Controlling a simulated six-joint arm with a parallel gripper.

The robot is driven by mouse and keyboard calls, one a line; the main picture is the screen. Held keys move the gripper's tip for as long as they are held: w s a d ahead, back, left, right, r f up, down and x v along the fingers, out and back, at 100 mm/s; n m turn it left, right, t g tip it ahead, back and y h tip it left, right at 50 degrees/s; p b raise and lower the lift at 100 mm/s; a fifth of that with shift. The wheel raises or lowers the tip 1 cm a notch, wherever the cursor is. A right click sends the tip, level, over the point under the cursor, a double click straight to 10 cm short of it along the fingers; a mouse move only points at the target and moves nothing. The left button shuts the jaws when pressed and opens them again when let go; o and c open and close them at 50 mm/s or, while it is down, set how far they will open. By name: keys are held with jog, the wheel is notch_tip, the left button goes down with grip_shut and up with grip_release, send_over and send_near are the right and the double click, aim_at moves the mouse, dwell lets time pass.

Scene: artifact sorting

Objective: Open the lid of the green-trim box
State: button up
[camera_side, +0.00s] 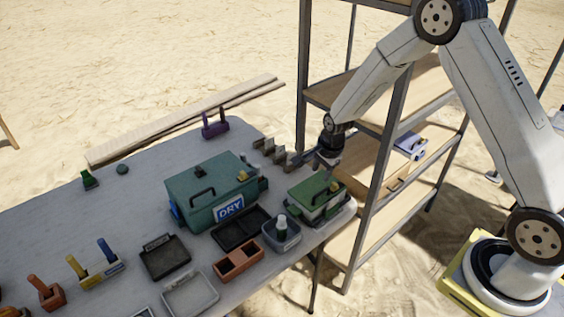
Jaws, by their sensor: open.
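The green-trim box (316,198) stands near the right end of the table, with a green lid and a paler body. Its lid looks closed, with a dark handle and a small yellowish part on top. My gripper (318,162) is open and empty, just behind and above the box's far side, apart from the lid as far as I can tell. The fingertips are small and dark here, so their exact gap is hard to see.
A larger teal box marked DRY (212,190) stands left of it. A grey bin with a bottle (281,233) and dark trays (165,257) lie in front. A metal shelf rack (372,200) stands close on the right. A purple holder (215,127) sits at the back.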

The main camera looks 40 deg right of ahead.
jog(key=r, duration=0.2)
jog(key=s+r, duration=0.1)
jog(key=r, duration=0.1)
jog(key=shift+r, duration=0.25)
jog(key=shift+r, duration=0.1)
